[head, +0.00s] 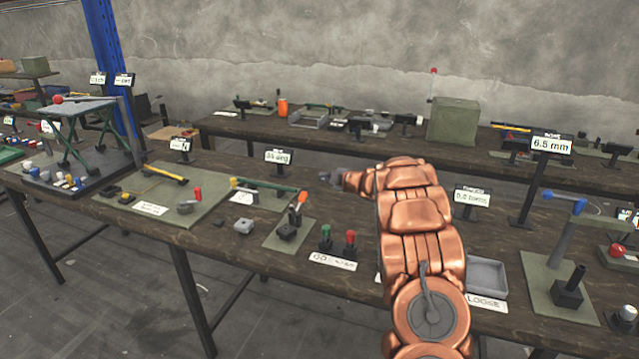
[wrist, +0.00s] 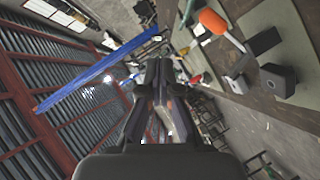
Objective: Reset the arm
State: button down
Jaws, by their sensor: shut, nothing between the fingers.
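My copper-coloured arm (head: 422,225) rises from the bottom of the head view, over the front workbench, and bends to the left at its top. My gripper (head: 331,177) is at its end, small and dark, above the bench and pointing left. In the wrist view my gripper (wrist: 158,68) has its two dark fingers together, with nothing between them. The wrist view is tilted, so the bench stands at its right side. The arm hides part of the bench behind it.
The front workbench (head: 345,272) holds green and red handled tools (head: 350,240), a grey tray (head: 487,277), a 6.5 mm sign (head: 551,146) and a blue-handled press (head: 566,200). A second bench behind carries a green box (head: 453,121). Open floor (head: 110,290) lies at front left.

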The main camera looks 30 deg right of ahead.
jog(key=shift+s+d+r, duration=0.15)
jog(key=shift+s, duration=0.2)
dwell(0.4)
notch_tip(320, 180, up, 7)
jog(key=s+m+g+h, duration=0.1)
jog(key=s+m+h, duration=0.1)
jog(key=m+h, duration=0.25)
jog(key=s+a+r+m+g+h, duration=0.35)
jog(key=s+a+m, duration=0.2)
jog(key=s, duration=0.35)
jog(key=s+a+f+m+g+y, duration=0.1)
jog(key=s+a+f+g+y, duration=0.1)
jog(key=s+a, duration=0.9)
jog(key=s+a+f+m+g+y, duration=0.1)
jog(key=s+a+f+g, duration=0.4)
jog(key=s+a, duration=0.6)
jog(key=s+a+f+m+g+y, duration=0.1)
jog(key=s+a+f+g+y, duration=0.2)
jog(key=s+a, duration=0.8)
jog(key=s+g+y, duration=0.1)
jog(key=s+g, duration=0.1)
jog(key=s, duration=0.9)
jog(key=shift+s+a+f+m, duration=0.25)
jog(key=shift+a+f+m, duration=0.05)
jog(key=shift+a, duration=0.05)
